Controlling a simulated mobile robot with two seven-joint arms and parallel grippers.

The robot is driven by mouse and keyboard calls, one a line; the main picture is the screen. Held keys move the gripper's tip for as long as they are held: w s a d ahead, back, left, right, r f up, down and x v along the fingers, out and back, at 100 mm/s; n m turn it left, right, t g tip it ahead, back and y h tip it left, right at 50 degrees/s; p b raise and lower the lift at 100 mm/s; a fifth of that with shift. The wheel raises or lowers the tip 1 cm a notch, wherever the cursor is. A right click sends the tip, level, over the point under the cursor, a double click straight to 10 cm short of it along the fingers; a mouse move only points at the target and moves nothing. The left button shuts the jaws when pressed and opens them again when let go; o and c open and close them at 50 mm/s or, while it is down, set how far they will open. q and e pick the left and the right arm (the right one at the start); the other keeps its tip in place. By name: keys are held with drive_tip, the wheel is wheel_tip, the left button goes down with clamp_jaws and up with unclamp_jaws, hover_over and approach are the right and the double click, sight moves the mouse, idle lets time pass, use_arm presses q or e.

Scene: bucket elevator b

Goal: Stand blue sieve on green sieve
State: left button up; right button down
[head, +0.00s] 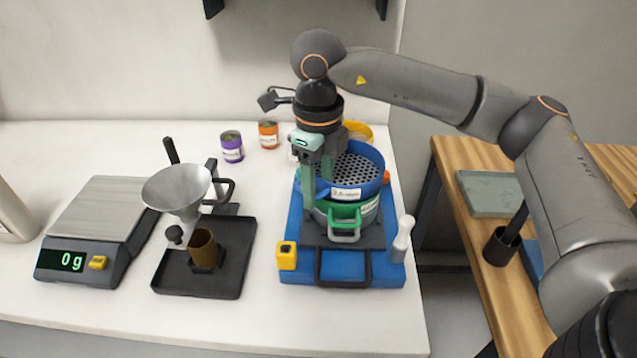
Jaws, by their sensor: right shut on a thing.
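The blue sieve (366,165), a round pan with a perforated grey bottom and a white label, is at the top of a stack on a blue machine base. The green sieve (345,213), with a green front tab, shows directly beneath it. The two look in line, but I cannot tell whether the blue one is fully seated. My right gripper (310,178) points down at the blue sieve's left rim and is shut on it. The gripper hides part of that rim. My left gripper is not in view.
A yellow sieve (357,130) shows behind the blue one. A white-handled tool (402,238) stands at the base's right. To the left are a funnel (178,188) over a black tray (228,275) and a scale (100,212) reading 0 g. Purple (232,147) and orange (268,134) cans stand behind.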

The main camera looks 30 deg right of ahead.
drive_tip(key=shift+f, duration=0.3)
drive_tip(key=shift+c, duration=1.4)
unclamp_jaws()
drive_tip(key=shift+r, duration=0.1)
wheel_tip(320, 180, up, 13)
drive_tip(key=p, duration=0.1)
drive_tip(key=shift+s, duration=0.1)
